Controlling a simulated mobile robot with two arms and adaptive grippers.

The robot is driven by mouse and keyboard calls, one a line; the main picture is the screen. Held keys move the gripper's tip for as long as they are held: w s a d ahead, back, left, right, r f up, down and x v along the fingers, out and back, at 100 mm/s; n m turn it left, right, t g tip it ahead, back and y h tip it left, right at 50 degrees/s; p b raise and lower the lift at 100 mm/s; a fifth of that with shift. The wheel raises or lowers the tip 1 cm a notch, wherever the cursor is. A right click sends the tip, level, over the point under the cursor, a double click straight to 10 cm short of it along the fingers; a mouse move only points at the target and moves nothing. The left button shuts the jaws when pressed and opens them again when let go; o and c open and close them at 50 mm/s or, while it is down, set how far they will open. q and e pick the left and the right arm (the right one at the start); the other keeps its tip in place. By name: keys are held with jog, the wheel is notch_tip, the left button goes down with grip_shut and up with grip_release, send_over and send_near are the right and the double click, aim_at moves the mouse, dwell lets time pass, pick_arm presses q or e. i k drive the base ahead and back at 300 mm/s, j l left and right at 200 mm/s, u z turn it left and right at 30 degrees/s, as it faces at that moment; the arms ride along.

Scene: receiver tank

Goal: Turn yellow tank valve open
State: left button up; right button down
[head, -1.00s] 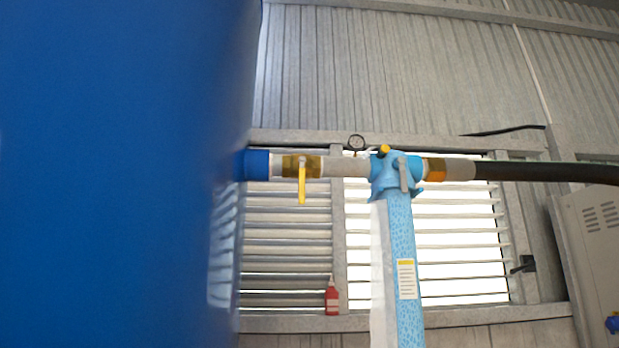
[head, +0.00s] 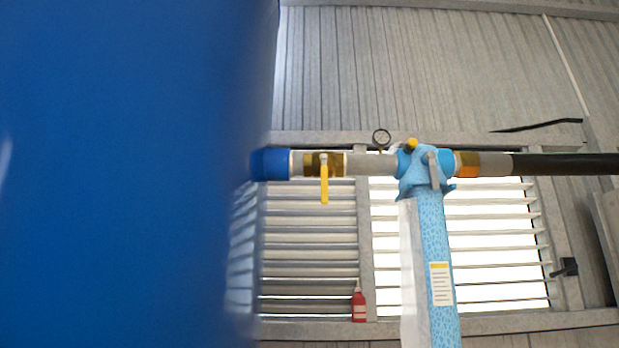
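The yellow valve handle (head: 324,184) hangs straight down, across the line of the pipe, from a brass valve body (head: 336,166). The valve sits on a grey horizontal pipe (head: 371,165) between a blue fitting (head: 271,164) at the tank side and a light blue clamp-like head (head: 424,170). The large blue tank (head: 120,180) fills the left of the view. Neither of my grippers shows in the head view.
A speckled blue post (head: 437,250) with a label holds up the pipe. A black hose (head: 565,164) runs off to the right. A red bottle (head: 359,304) stands on the ledge below. Louvred windows lie behind.

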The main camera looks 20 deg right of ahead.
aim_at(324, 157)
jog(key=z, duration=0.85)
